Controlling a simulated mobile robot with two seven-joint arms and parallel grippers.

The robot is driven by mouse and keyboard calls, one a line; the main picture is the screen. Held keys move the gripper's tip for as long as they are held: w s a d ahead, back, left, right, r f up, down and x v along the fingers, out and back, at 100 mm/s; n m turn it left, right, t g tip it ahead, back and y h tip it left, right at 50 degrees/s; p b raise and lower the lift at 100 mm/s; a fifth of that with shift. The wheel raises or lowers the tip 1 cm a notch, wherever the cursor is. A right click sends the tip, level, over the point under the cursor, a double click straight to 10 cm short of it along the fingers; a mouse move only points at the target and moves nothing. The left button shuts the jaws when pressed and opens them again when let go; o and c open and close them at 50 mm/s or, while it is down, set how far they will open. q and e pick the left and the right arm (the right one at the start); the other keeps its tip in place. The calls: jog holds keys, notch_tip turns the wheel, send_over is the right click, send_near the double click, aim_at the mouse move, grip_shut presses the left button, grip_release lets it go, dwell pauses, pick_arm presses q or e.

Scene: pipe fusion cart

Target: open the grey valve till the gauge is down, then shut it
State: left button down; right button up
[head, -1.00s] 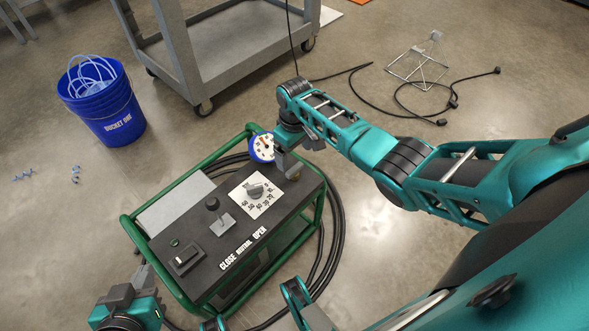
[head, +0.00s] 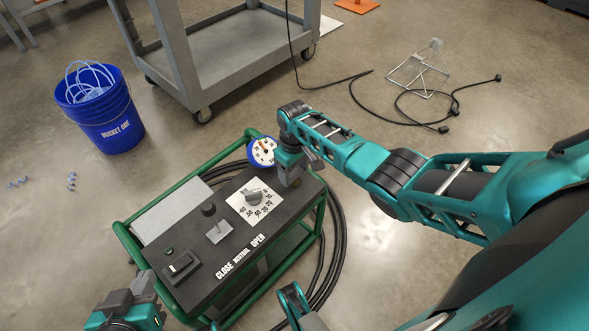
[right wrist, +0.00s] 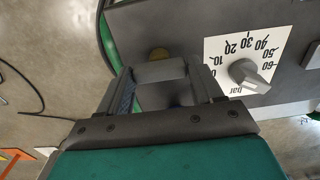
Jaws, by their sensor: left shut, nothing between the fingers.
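The console (head: 205,258) has a black top in a green frame. The gauge (head: 263,151), a white face with a blue rim, stands at its far edge; its reading is too small to tell. My right gripper (head: 291,178) is lowered at the console's far right corner. In the right wrist view its fingers (right wrist: 162,80) stand apart around a grey block (right wrist: 160,70), apparently the valve's handle; whether they press on it is unclear. My left gripper (head: 138,288) is shut and empty by the near left corner.
A grey pointer knob (head: 254,196) sits on a white bar scale, also in the right wrist view (right wrist: 246,74). A lever (head: 219,231) stands by the CLOSE, NEUTRAL, OPEN label. A blue bucket (head: 104,117), grey cart (head: 235,71) and cables (head: 335,230) surround the console.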

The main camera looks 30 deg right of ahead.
jog(key=c, duration=0.6)
pick_arm(q)
jog(key=shift+a, duration=0.15)
